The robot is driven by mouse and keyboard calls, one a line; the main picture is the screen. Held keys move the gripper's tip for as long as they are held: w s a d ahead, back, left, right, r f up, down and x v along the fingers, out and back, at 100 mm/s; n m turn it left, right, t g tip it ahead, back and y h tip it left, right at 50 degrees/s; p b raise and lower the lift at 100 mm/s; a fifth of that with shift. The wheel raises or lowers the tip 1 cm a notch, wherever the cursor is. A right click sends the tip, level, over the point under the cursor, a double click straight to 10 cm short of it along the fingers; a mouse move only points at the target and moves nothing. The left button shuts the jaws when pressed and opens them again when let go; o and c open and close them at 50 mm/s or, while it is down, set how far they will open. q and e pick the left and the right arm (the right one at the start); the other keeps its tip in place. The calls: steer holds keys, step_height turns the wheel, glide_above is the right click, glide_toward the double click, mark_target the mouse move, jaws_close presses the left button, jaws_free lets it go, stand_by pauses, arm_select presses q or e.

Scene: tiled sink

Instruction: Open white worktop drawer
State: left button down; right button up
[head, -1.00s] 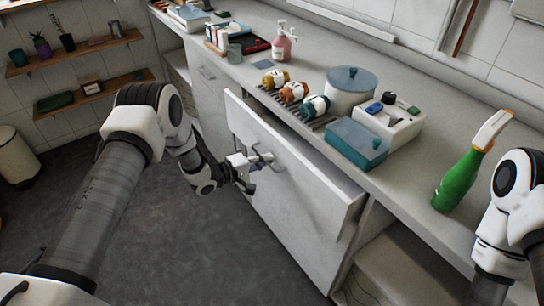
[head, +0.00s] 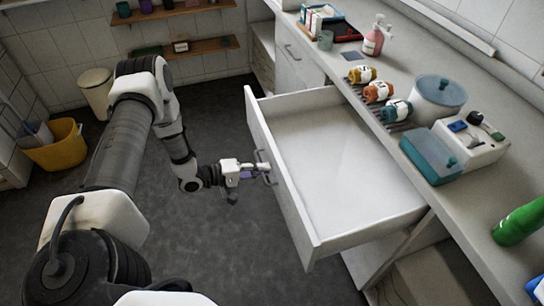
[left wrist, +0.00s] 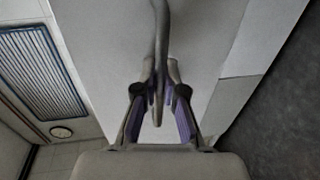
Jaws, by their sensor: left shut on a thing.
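The white worktop drawer (head: 335,160) stands pulled well out from under the worktop in the head view, and its inside looks empty. Its front panel (head: 283,180) carries a grey bar handle (head: 264,166). My left gripper (head: 257,170) is at the handle, shut on it. In the left wrist view the handle (left wrist: 160,45) runs down between the fingers of my left gripper (left wrist: 158,90), with the white drawer front (left wrist: 100,50) behind. My right gripper is not in view.
A yellow bucket (head: 55,148) and a bin (head: 97,92) stand at the left wall. The dark floor (head: 225,240) before the drawer is clear.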

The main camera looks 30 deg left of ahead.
arm_select(q)
steer(key=shift+s+a, duration=0.1)
steer(key=c, duration=1.5)
jaws_free()
steer(key=shift+c, duration=0.2)
steer(key=v, duration=1.2)
steer(key=shift+f, duration=0.15)
